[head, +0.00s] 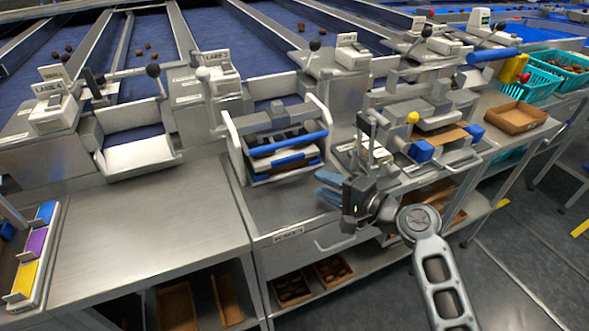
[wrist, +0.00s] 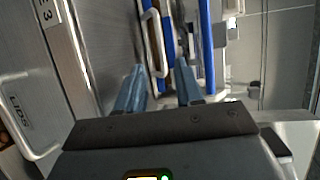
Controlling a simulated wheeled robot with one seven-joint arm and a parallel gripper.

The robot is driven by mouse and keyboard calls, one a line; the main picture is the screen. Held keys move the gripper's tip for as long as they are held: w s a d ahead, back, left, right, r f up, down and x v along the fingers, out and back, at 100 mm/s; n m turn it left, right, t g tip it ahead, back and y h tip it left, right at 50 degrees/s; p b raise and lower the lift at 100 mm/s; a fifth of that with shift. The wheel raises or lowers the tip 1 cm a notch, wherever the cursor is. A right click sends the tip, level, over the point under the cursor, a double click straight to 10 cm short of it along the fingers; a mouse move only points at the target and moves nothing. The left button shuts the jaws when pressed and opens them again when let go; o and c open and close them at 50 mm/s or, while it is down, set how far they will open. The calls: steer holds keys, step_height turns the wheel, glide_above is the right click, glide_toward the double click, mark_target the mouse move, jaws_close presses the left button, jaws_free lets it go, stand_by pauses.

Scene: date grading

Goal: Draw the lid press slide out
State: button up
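My gripper (head: 322,185) is open and empty, its two blue fingers apart, in front of the bench at the middle. In the wrist view its fingertips (wrist: 160,66) point at a pale looped handle (wrist: 151,40). The loop's near end lies between or just beyond the tips; contact cannot be told. Blue bars (wrist: 207,45) run past it. In the head view a frame with blue bars (head: 290,143) stands behind and left of my gripper. A press-like fixture with blue blocks (head: 421,152) and a yellow knob stands to the right. Which part is the slide is not clear.
A drawer front marked LIDS (wrist: 22,115) lies left in the wrist view. The steel bench top (head: 140,235) at left is mostly clear. A tray of coloured strips (head: 35,245) is at far left. Brown trays (head: 292,287) sit on the lower shelf. Upright levers (head: 369,135) stand near my gripper.

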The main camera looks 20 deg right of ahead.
mark_target(298, 173)
steer(key=shift+p+x, duration=0.5)
steer(key=shift+x, duration=3.35)
steer(key=shift+c, duration=0.5)
jaws_close()
